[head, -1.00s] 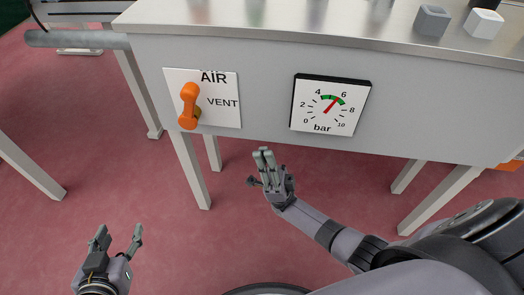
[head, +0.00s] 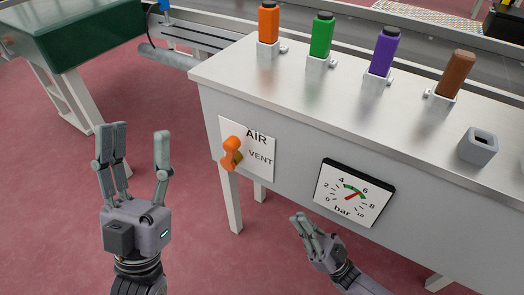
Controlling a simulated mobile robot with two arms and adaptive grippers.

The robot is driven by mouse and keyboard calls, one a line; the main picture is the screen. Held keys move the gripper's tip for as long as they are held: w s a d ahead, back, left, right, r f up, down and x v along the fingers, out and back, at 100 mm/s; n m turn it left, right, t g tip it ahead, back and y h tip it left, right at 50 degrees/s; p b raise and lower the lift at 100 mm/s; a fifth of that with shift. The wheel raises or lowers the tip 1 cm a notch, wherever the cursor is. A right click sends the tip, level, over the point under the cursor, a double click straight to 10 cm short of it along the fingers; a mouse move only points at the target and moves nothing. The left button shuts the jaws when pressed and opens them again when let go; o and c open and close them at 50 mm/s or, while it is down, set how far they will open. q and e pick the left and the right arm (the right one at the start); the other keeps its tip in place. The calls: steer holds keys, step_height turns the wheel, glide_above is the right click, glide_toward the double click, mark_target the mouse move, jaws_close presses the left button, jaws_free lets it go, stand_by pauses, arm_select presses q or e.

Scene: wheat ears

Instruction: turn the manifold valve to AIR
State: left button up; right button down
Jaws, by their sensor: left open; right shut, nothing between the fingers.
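The manifold valve has an orange lever (head: 231,153) on a white panel (head: 266,172) at the front of the bench. The panel reads AIR at the top and VENT to the right. The lever looks roughly upright in the picture, left of the lettering; I cannot tell exactly which label it points to. My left gripper (head: 138,131) is open and empty, left of the panel and apart from the lever. My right gripper (head: 300,221) is shut and empty, below and to the right of the panel, near the gauge's lower left.
A bar gauge (head: 340,208) hangs right of the panel, its red needle towards 6. Orange (head: 268,24), green (head: 321,36), purple (head: 384,52) and brown (head: 456,72) bottles stand in holders on the bench top (head: 300,92). A green-topped table (head: 80,42) stands at upper left.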

arm_select(q)
steer(key=w+f+g, duration=0.2)
steer(key=shift+w+d+y+p, duration=0.15)
steer(key=shift+w+y+p, duration=0.2)
steer(key=shift+w+y, duration=0.05)
arm_select(e)
steer(key=x, duration=1.9)
steer(key=shift+w+a+r, duration=0.15)
steer(key=shift+a, duration=0.15)
arm_select(q)
steer(key=shift+w+f+g, duration=0.5)
steer(key=shift+w+f, duration=0.1)
arm_select(e)
steer(key=shift+w+a+r, duration=0.3)
steer(key=shift+r, duration=0.1)
arm_select(q)
steer(key=shift+y, duration=0.3)
